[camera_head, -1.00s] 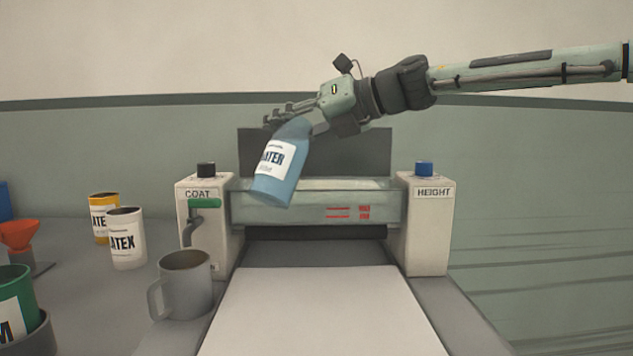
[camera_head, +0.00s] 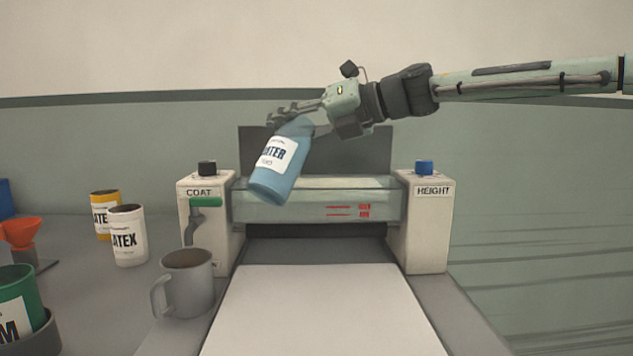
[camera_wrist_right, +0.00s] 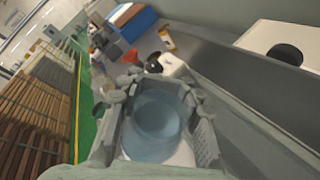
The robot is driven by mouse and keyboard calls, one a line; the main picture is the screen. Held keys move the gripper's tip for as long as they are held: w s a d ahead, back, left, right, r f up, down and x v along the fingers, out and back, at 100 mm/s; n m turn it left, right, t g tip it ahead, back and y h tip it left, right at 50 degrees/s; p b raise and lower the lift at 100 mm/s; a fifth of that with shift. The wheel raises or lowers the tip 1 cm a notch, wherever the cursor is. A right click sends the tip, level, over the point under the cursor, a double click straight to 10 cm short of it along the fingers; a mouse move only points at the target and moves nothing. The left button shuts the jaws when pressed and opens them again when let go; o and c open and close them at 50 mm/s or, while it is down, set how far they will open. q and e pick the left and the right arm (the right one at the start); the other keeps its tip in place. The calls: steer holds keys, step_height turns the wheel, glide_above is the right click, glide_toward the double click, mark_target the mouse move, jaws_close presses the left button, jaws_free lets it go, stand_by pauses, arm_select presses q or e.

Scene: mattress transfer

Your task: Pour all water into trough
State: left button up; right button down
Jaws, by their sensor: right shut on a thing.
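A blue bottle with a white label reading "ATER" (camera_head: 279,165) is in my right gripper (camera_head: 299,121). The gripper is shut on the bottle's upper part. The bottle is tilted, its base toward the lower left, held in front of and above the machine. In the right wrist view the blue bottle (camera_wrist_right: 155,122) sits between the fingers (camera_wrist_right: 160,105). The trough looks to be the clear-walled box (camera_head: 290,203) across the machine between two white posts, though I cannot tell its inside. My left gripper does not show.
The right post (camera_head: 424,225) has a blue knob. White (camera_head: 129,236) and yellow (camera_head: 104,214) cans, an orange funnel (camera_head: 21,233) and a green can (camera_head: 20,298) stand left.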

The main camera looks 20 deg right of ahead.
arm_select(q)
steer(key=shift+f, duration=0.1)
arm_select(e)
steer(key=shift+d, duration=0.1)
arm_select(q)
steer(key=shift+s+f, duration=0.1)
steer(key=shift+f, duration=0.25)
arm_select(e)
steer(key=shift+f+m, duration=0.15)
steer(key=shift+m, duration=0.15)
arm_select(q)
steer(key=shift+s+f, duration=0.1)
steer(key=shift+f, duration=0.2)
arm_select(e)
steer(key=shift+w+f+y, duration=0.1)
steer(key=shift+f+y, duration=0.1)
steer(key=shift+y, duration=0.1)
arm_select(q)
steer(key=shift+p, duration=0.3)
arm_select(e)
steer(key=shift+f+m, duration=0.1)
steer(key=shift+m, duration=0.3)
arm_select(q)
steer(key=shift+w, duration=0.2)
arm_select(e)
steer(key=shift+f, duration=0.15)
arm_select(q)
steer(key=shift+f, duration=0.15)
arm_select(e)
steer(key=shift+y, duration=0.3)
